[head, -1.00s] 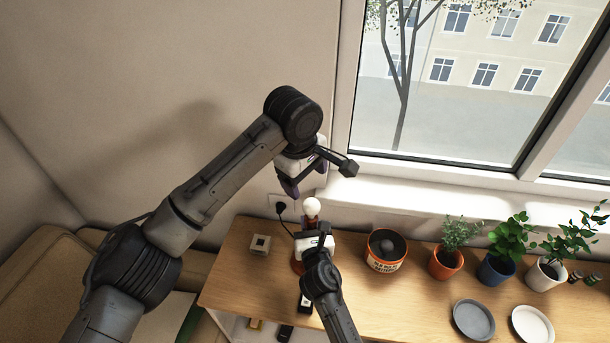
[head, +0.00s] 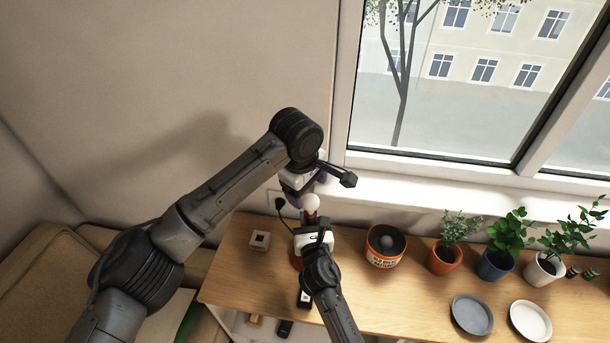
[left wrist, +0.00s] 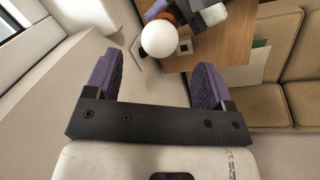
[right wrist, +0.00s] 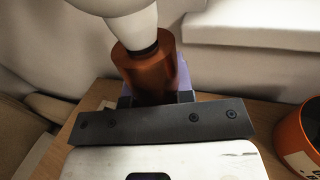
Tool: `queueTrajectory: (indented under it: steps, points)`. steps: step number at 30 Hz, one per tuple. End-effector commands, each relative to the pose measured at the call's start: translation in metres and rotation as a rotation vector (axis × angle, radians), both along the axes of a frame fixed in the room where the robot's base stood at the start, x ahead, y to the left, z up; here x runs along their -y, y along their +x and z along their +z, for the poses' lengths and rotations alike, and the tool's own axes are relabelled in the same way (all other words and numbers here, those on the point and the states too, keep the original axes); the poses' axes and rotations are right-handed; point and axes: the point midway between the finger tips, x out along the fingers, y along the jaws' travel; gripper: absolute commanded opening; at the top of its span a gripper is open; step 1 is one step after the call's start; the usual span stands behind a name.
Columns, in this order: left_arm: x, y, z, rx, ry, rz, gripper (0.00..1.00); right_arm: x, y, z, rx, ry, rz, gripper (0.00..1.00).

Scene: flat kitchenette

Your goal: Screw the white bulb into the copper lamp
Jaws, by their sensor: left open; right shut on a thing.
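The white bulb (head: 310,202) sits upright on top of the copper lamp's socket (head: 311,217); how deep it is seated I cannot tell. In the right wrist view the bulb's neck (right wrist: 133,27) meets the copper socket (right wrist: 150,70). My right gripper (right wrist: 155,95) is shut on the copper lamp just below the socket's top and hides part of it. My left gripper (left wrist: 157,68) is open and empty, close above the bulb. In the left wrist view the bulb (left wrist: 159,39) shows beyond the fingertips, roughly between them, apart from both.
A small white square box (head: 260,241) lies left of the lamp. An orange tin (head: 386,258) with a grey bulb inside stands to its right. Potted plants (head: 445,259) and two plates (head: 472,314) are farther right. The wall and window sill (head: 400,190) are close behind.

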Motion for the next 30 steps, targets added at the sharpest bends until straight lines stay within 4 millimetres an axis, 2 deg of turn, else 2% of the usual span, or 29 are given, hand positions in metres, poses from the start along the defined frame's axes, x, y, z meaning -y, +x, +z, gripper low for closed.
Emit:
queueTrajectory:
  steps: [6, 12, 19, 29, 30]
  points:
    - [0.004, 0.005, -0.034, -0.001, 0.000, 0.001, 0.76, 0.000, 0.000, -0.001, -0.001, 0.000, -0.001, 0.00]
    - [0.007, 0.008, -0.054, 0.000, 0.000, 0.000, 0.76, 0.000, 0.000, -0.001, -0.001, 0.000, -0.001, 0.00]
    - [0.008, 0.010, -0.064, 0.000, 0.000, -0.001, 0.76, 0.000, 0.000, -0.001, -0.001, 0.000, -0.001, 0.00]
    - [0.008, 0.010, -0.065, 0.001, 0.000, -0.001, 0.76, 0.000, 0.000, -0.001, -0.001, 0.000, -0.001, 0.00]
    - [0.008, 0.010, -0.065, 0.001, 0.000, -0.001, 0.72, 0.000, 0.000, -0.001, -0.001, 0.000, -0.001, 0.00]
